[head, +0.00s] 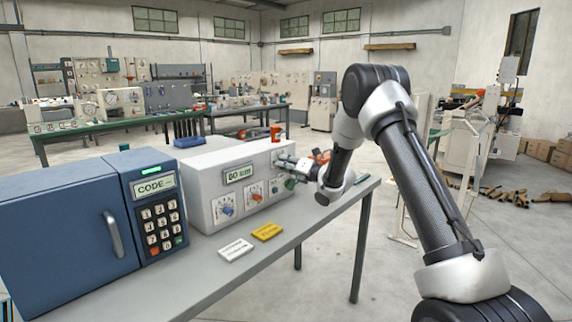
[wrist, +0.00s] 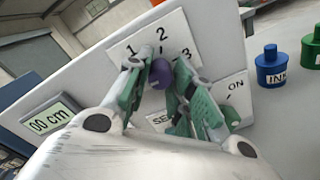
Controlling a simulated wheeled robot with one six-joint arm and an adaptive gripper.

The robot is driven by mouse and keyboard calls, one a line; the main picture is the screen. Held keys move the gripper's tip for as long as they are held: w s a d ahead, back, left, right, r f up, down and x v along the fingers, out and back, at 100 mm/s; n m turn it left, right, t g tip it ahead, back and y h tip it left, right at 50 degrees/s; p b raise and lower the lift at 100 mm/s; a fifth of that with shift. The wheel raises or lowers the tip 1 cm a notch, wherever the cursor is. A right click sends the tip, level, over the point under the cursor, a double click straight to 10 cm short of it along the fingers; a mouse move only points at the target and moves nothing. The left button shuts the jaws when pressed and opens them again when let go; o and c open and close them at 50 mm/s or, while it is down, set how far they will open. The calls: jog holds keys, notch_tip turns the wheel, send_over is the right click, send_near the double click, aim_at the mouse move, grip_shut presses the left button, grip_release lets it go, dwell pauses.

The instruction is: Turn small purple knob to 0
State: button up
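The small purple knob (wrist: 162,75) sits on a white dial plate marked 1, 2 and 3 in the wrist view; any 0 mark and the knob's pointer are hidden or too small to read. My gripper (wrist: 162,68) has its green-padded fingers on either side of the knob, tips right at it. Whether the pads press on the knob cannot be told. In the head view my gripper (head: 289,170) reaches the right end of the white winder box (head: 205,172), and the purple knob is hidden there.
The box has a cm display (head: 239,174), a blue knob (head: 227,210) and a red knob (head: 256,195). A blue cabinet with a keypad (head: 161,226) stands at left. A blue ink bottle (wrist: 272,68) stands near my gripper.

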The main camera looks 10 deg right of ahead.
jog(key=shift+o, duration=1.4)
jog(key=shift+f, duration=0.1)
jog(key=shift+d, duration=0.1)
jog(key=v, duration=1.2)
jog(key=shift+r, duration=0.2)
